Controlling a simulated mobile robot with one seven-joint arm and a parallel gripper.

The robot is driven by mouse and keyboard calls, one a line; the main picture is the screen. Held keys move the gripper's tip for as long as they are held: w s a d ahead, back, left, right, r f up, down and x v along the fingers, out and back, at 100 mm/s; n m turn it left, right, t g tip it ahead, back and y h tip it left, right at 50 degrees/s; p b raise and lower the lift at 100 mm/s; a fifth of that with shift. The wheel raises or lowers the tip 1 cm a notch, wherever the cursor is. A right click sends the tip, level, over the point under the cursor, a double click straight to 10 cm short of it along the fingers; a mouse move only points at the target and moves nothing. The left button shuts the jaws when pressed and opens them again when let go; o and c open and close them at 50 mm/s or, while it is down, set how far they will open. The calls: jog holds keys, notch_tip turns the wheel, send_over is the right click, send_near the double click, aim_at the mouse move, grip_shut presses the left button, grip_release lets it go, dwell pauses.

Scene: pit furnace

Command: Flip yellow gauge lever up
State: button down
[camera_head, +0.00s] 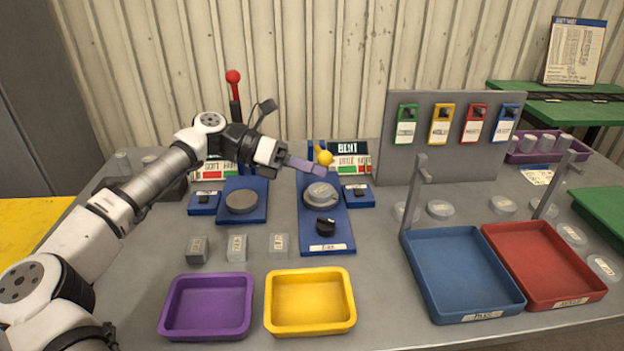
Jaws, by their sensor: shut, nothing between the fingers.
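The yellow gauge lever shows as a yellow ball knob (325,156) at the back of the right blue gauge stand (332,238), in front of a white panel marked BENT (350,150). The knob sits low and its rod is mostly hidden, so its exact angle is hard to tell. A grey disc lies on the stand below it. My gripper (318,169) reaches in from the left, shut and empty, with its purplish fingertips just below and left of the knob. I cannot tell whether they touch it.
A red-knobbed lever (233,77) stands upright on the left gauge. Purple (165,310) and yellow (270,305) trays sit in front; blue (415,275) and red (495,240) trays with grey posts stand right. A grey tag board (455,165) rises behind them.

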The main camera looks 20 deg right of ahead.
jog(key=w+d+r+n+g+p, duration=0.1)
jog(key=w+r+n+p, duration=0.1)
jog(key=w+r, duration=0.3)
jog(key=shift+d+r+p, duration=0.25)
jog(key=shift+r+p, duration=0.6)
jog(key=shift+r, duration=0.95)
notch_tip(320, 180, up, 20)
